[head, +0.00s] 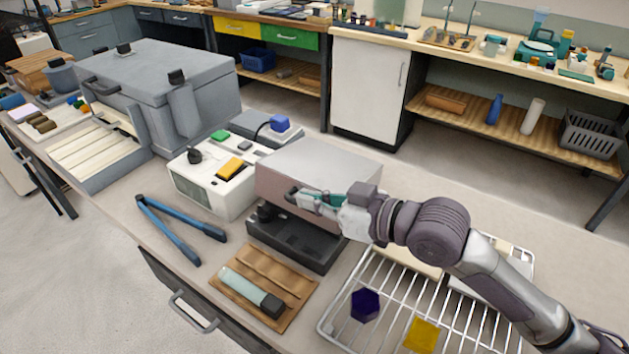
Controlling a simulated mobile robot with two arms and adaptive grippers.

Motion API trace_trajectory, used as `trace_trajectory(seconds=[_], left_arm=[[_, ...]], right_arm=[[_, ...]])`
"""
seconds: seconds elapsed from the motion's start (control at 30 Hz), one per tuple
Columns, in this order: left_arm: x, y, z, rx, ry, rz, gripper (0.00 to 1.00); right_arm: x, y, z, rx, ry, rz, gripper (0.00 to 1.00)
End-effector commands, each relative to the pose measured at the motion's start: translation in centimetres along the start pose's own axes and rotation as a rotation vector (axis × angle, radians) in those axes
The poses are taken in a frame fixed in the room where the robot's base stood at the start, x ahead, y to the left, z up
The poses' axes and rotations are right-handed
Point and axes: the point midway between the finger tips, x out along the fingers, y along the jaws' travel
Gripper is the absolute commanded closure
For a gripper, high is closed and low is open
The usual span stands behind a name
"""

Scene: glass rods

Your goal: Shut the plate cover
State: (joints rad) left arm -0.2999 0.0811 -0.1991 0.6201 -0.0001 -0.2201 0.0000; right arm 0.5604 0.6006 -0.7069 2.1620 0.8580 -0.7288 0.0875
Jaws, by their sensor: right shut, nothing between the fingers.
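The plate cover (318,163) is a box-like lid with a grey top and a brownish front, at the middle of the bench in the head view. A dark handle shows at its front left. The cover sits above a dark base (290,242) with a black knob at its front left. I cannot tell whether the cover rests fully on the base. My right gripper (304,198) is shut and empty at the cover's front, with its fingertips close to the handle. Contact is unclear. My right arm hides the cover's right front part. My left gripper is not in view.
A white box with a yellow pad (204,190) stands just left of the cover. Blue-handled tongs (170,228) and a wooden board (243,304) lie in front. A wire rack (345,302) lies under my right arm. A large grey furnace (150,75) stands farther left.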

Motion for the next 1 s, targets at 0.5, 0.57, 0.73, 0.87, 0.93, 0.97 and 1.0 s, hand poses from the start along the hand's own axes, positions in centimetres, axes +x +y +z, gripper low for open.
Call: trace_trajectory(seconds=[0.5, 0.57, 0.73, 0.87, 0.93, 0.97, 1.0], left_arm=[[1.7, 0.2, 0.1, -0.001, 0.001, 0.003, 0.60], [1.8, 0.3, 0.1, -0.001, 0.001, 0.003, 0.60], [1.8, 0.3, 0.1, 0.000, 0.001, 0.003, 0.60], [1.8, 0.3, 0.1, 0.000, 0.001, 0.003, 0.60], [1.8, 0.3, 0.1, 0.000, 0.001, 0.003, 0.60], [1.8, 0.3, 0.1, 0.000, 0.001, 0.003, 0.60], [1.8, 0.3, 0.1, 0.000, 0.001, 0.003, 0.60]], right_arm=[[1.2, 0.2, 4.8, -0.097, -0.002, 0.025, 1.00], [1.2, 0.2, 5.0, -0.097, -0.002, 0.025, 1.00], [1.3, 0.2, 5.2, -0.095, -0.005, 0.024, 1.00], [1.3, 0.2, 5.3, -0.094, -0.009, 0.024, 1.00], [1.3, 0.2, 5.4, -0.093, -0.010, 0.024, 1.00], [1.3, 0.2, 5.4, -0.093, -0.011, 0.024, 1.00], [1.3, 0.2, 5.5, -0.092, -0.012, 0.023, 1.00]])
